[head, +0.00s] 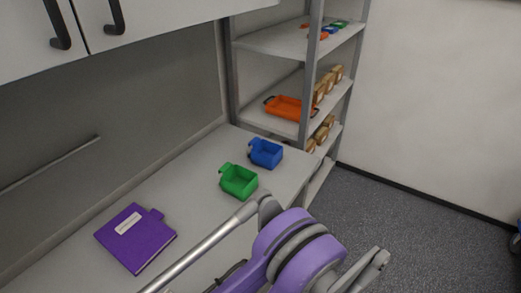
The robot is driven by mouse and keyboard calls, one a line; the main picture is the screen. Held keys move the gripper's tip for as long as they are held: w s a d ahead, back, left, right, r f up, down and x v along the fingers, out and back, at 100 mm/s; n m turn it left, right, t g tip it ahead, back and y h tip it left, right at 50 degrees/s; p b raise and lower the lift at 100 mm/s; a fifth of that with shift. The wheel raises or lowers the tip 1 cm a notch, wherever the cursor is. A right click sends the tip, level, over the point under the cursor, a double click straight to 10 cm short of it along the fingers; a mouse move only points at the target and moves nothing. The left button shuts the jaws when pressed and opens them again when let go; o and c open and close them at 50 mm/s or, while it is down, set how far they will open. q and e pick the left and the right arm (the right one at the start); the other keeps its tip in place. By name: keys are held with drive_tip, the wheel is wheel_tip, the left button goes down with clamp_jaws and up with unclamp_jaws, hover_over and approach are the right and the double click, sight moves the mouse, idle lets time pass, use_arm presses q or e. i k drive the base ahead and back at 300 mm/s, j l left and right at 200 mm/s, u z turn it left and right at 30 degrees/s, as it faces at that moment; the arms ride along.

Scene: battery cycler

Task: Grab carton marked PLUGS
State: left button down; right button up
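Several small brown cartons stand in a row on the middle shelf (337,73) of the rack, behind an orange tray. More brown cartons stand on the shelf below (322,134), partly hidden by the rack post. They are too small for any marking to be read, so I cannot tell which one says PLUGS. One of my arms, with a silver tube and purple joint, crosses the bottom of the head view.
The grey worktop (185,185) holds a purple binder (137,238), a green bin (238,181) and a blue bin (265,153). The orange tray (285,108) sits on the rack (306,75). Wall cabinets (150,22) hang above.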

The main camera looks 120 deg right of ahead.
sight(310, 145)
drive_tip(key=z, duration=4.6)
drive_tip(key=i+l+z, duration=0.2)
drive_tip(key=l, duration=0.3)
drive_tip(key=i+l+z, duration=0.25)
drive_tip(key=i+l, duration=0.2)
drive_tip(key=i+l+z, duration=0.15)
drive_tip(key=i, duration=0.3)
drive_tip(key=i+l+z, duration=0.15)
drive_tip(key=i, duration=0.3)
drive_tip(key=i+l+z, duration=0.2)
drive_tip(key=i, duration=0.25)
drive_tip(key=i+u, duration=0.4)
drive_tip(key=i+l+u, duration=0.15)
drive_tip(key=i+u, duration=0.2)
drive_tip(key=i+l+u, duration=0.2)
drive_tip(key=i+u, duration=0.2)
drive_tip(key=i+l+u, duration=0.15)
drive_tip(key=u, duration=0.25)
drive_tip(key=i+l+u, duration=0.2)
drive_tip(key=u, duration=0.25)
drive_tip(key=i+l+u, duration=0.1)
drive_tip(key=l+u, duration=0.15)
drive_tip(key=u, duration=0.15)
